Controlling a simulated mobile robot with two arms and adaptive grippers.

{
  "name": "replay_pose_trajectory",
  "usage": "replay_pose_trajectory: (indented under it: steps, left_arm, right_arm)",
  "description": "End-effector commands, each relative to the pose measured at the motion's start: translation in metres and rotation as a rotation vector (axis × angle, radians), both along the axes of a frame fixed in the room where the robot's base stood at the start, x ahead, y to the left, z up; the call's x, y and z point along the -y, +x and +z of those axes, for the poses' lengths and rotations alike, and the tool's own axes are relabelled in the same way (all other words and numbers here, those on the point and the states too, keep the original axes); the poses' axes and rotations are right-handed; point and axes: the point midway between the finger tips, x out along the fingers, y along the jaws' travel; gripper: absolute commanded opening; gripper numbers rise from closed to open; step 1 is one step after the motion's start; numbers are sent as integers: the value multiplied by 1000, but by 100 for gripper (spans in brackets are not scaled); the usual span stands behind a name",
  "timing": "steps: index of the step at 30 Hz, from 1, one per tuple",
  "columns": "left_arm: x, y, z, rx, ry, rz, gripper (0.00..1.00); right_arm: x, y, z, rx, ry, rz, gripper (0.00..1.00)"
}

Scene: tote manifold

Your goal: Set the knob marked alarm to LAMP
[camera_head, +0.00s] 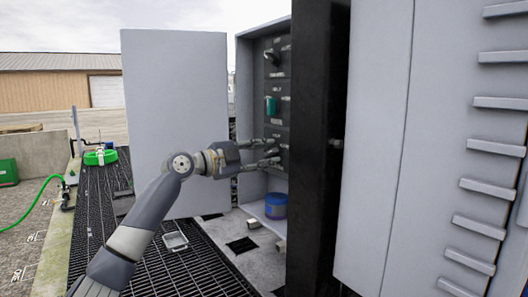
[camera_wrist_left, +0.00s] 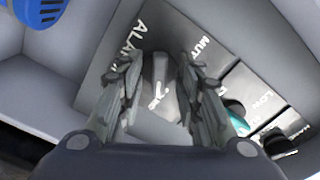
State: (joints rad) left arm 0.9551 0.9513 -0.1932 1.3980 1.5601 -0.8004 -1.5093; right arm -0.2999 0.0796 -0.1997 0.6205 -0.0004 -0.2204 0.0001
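A dark control panel (camera_head: 282,82) stands inside the open grey cabinet. In the left wrist view the word ALARM is printed on the panel beside a grey knob (camera_wrist_left: 159,72). Small white lettering near the knob is only partly legible. My left gripper (camera_head: 275,155) reaches in from the left at the panel's lower part, and its fingers hide the alarm knob in the head view. In the left wrist view the fingers (camera_wrist_left: 158,85) are parted, one on each side of the knob, with gaps visible. My right gripper is not in view.
A dark knob (camera_head: 272,57) and a green knob (camera_head: 270,105) sit higher on the panel. A blue container (camera_head: 276,207) stands on the cabinet floor. The open door (camera_head: 175,110) is at the left, and a black post (camera_head: 317,150) stands close at the right.

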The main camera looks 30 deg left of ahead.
Motion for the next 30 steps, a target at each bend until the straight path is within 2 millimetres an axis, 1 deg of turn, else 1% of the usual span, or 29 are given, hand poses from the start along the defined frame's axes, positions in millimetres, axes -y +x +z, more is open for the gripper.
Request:
replay_pose_trajectory:
  steps: [4, 5, 6, 8, 9, 20, 26, 30]
  left_arm:
    - [0, 0, -1, 0, 0, 0, 32]
    - [0, 0, 0, 0, 0, 0, 26]
    - [0, 0, -1, -1, 0, -1, 17]
    - [0, 0, 0, -1, 0, -1, 3]
    - [0, 0, -1, -1, 0, -1, 0]
    - [0, 0, -1, -10, -20, -1, 0]
    - [1, 0, -2, -44, -98, -3, 0]
    - [1, 0, -2, -82, -194, -4, 0]
  right_arm:
    - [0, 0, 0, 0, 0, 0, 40]
    - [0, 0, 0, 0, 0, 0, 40]
    - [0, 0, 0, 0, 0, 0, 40]
    - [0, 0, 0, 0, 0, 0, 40]
    - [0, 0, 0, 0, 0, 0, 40]
    - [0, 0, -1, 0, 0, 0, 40]
    - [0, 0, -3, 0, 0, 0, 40]
    - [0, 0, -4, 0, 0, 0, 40]
